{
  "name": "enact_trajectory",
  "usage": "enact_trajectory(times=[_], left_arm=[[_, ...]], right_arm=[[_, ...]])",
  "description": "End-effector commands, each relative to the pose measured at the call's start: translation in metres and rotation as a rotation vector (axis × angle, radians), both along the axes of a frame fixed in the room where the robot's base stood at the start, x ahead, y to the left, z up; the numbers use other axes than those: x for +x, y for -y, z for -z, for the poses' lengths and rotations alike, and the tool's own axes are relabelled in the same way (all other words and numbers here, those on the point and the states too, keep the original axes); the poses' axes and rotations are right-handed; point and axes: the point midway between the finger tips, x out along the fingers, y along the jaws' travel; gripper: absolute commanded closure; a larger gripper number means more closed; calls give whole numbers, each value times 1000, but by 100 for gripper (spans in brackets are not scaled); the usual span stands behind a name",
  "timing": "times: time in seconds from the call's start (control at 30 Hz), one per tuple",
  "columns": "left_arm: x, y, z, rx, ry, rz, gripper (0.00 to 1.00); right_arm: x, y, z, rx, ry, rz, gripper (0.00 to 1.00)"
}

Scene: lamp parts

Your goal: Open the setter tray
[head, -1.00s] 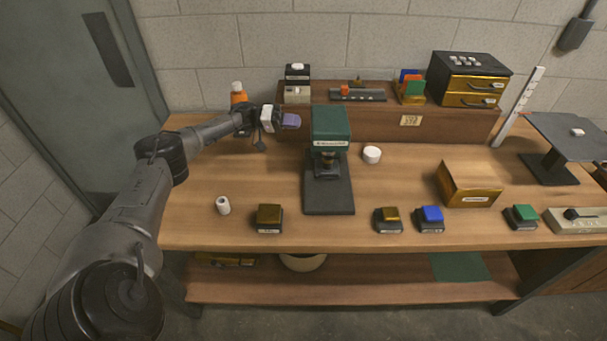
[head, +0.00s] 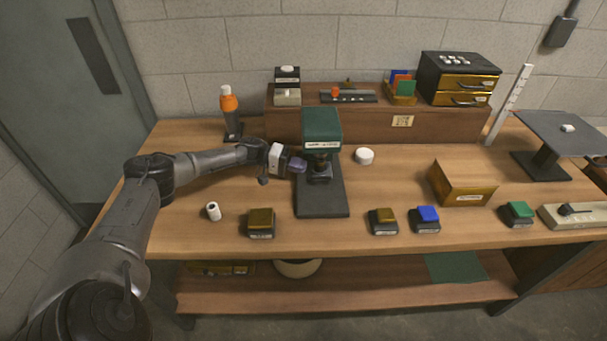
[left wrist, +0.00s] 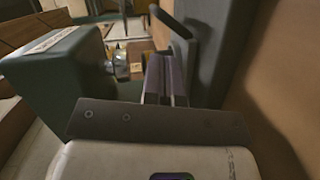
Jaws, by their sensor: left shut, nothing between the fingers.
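A press with a green head (head: 321,129) and a flat dark base (head: 322,202) stands mid-bench; its label is too small to read. I cannot tell which part is the setter tray. My left gripper (head: 298,165) is shut and empty at the left side of the press, below the green head and above the base. In the left wrist view the purple-grey fingers (left wrist: 165,78) are together, between the green head (left wrist: 62,85) on the left and the dark base (left wrist: 217,50) on the right. I cannot tell whether they touch the press. My right gripper is not in view.
A white roll (head: 213,211), a gold-topped block (head: 261,222) and a white puck (head: 364,156) lie around the press. A small drawer cabinet (head: 462,80) sits on the rear shelf. A gold box (head: 463,185) stands right.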

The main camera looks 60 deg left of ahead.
Motion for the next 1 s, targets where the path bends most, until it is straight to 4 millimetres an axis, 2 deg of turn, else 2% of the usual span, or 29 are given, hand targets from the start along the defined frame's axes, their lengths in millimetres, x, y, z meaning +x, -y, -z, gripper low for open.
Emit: enact_trajectory(times=[0.3, 0.77, 0.87, 1.0], left_arm=[[-1, 24, 5, 1, -1, 0, 100], [-1, 27, 6, 0, 0, -1, 100], [-2, 30, 3, -1, -1, 0, 100], [-7, 40, -1, -3, -3, 1, 100]], right_arm=[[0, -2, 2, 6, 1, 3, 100], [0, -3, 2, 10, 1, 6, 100], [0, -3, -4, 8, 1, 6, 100], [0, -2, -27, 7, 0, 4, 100]])
